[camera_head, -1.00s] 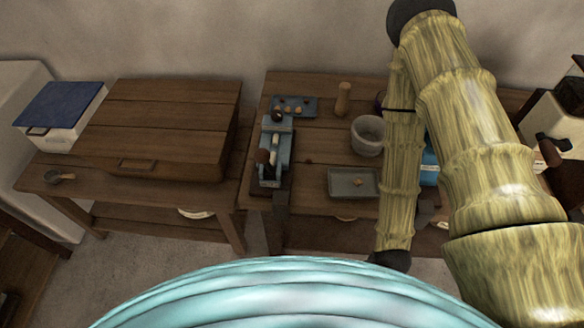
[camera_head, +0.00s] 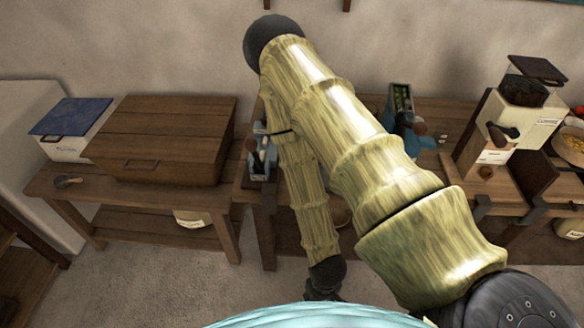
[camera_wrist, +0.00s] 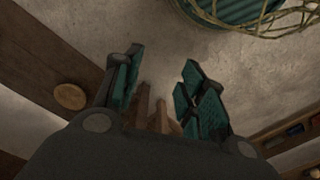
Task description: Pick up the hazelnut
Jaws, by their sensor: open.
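I cannot make out a hazelnut in either current view. My arm covers much of the middle table (camera_head: 244,196) in the head view, including where a grey tray with a small brown piece showed earlier. In the wrist view my gripper (camera_wrist: 158,75) is open, with its teal-padded fingers apart and nothing seen between them. It points towards pale floor and wooden furniture parts. In the head view its dark end hangs low in front of the table, partly cut off by my body.
A large wooden box (camera_head: 165,140) and a blue-lidded white bin (camera_head: 72,130) stand left. A blue device (camera_head: 262,155) sits beside my arm. A grinder-like machine (camera_head: 525,95) and a pan (camera_head: 573,148) stand right. Open floor (camera_head: 150,270) lies in front.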

